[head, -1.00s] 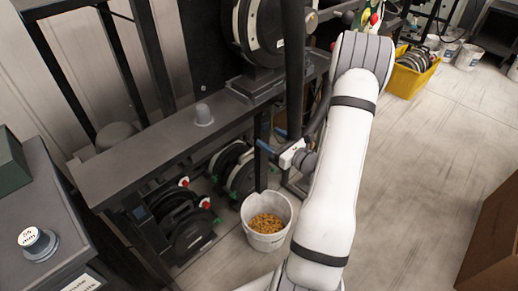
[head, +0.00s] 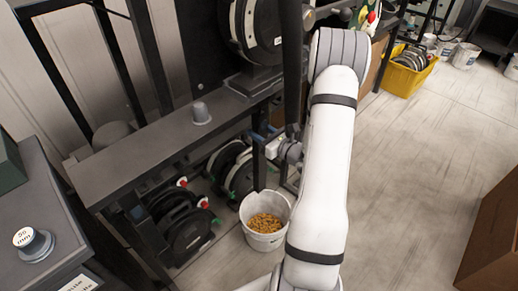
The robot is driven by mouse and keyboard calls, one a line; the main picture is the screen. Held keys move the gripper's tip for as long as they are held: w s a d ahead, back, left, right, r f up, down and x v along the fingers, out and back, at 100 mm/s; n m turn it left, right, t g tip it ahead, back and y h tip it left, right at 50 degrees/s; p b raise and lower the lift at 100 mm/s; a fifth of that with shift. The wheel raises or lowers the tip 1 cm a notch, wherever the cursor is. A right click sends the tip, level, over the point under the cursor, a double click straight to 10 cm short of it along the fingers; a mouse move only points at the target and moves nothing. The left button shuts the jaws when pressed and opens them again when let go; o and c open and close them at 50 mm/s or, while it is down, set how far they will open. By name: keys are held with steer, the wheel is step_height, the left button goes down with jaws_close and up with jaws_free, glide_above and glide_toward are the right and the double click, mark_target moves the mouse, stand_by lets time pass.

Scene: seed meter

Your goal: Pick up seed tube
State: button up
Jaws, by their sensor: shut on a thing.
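My gripper (head: 266,134) is small in the head view, below the bench edge and left of my white arm. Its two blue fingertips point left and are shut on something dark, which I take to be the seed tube. The tube's outline cannot be told apart from the dark frame behind it. My forearm hides what lies to the right of the gripper. The seed meter (head: 262,28) is a round black and white unit above the bench.
A grey bench (head: 150,142) runs close above the gripper, with a grey cup (head: 201,113) on it. A dark upright post (head: 291,70) stands close by. Black discs (head: 180,222) and a white bucket of seed (head: 265,222) are below.

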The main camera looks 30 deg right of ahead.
jaws_close()
steer(key=shift+r, duration=0.1)
steer(key=shift+r, duration=0.6)
steer(key=p+v, duration=0.2)
steer(key=v, duration=1.6)
steer(key=shift+r, duration=0.25)
steer(key=shift+s, duration=0.15)
steer(key=v, duration=1)
steer(key=shift+s+p, duration=0.35)
steer(key=shift+p, duration=0.05)
steer(key=shift+d, duration=0.1)
